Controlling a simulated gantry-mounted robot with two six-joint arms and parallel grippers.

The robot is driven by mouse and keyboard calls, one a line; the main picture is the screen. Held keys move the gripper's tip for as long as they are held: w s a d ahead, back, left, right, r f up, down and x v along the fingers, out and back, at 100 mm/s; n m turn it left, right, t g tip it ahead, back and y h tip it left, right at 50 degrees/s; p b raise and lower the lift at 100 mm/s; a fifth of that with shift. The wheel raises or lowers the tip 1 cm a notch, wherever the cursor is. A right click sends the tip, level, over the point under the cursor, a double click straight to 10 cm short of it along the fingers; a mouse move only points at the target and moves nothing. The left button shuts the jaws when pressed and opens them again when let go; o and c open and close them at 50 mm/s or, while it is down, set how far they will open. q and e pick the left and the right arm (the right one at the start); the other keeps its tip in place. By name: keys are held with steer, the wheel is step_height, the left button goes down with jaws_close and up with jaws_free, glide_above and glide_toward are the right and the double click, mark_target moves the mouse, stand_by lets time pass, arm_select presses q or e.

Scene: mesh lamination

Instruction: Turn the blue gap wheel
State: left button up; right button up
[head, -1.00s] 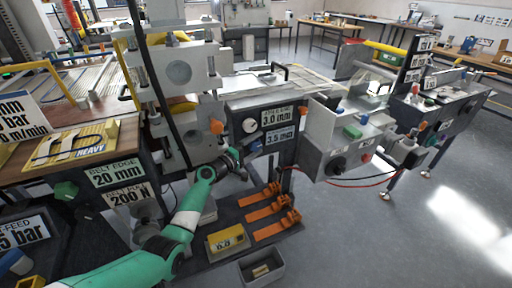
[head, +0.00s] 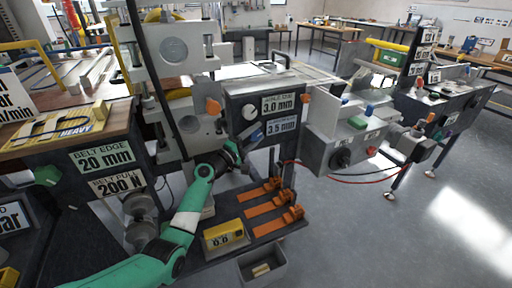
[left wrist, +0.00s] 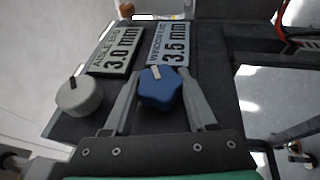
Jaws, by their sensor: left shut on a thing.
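The blue gap wheel (left wrist: 160,88) is a lobed knob with a pale pointer mark, seen in the left wrist view on the dark panel (left wrist: 150,121) below the 3.5 mm sign. In the head view the wheel (head: 257,135) is small and partly hidden by my gripper. My left gripper (head: 246,146) reaches up to the panel from the lower left. In the left wrist view its two fingers lie on either side of the wheel, shut on it. My right gripper is in neither current view.
A white knob (left wrist: 79,96) sits left of the wheel, below the 3.0 mm sign (left wrist: 115,49). Orange clamps (head: 272,208), a yellow gauge (head: 226,236) and a grey bin (head: 262,268) are below the panel.

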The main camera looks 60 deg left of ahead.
arm_select(q)
steer(key=shift+w+d+f+t, duration=0.1)
steer(key=shift+f+t, duration=0.1)
steer(key=shift+t, duration=0.1)
steer(key=shift+r+n, duration=0.2)
steer(key=shift+n, duration=0.1)
steer(key=shift+n+t+y, duration=0.3)
steer(key=shift+t+y, duration=0.2)
steer(key=shift+t, duration=0.1)
arm_select(e)
steer(key=shift+f, duration=0.7)
arm_select(q)
steer(key=o, duration=1.4)
steer(key=shift+c, duration=0.2)
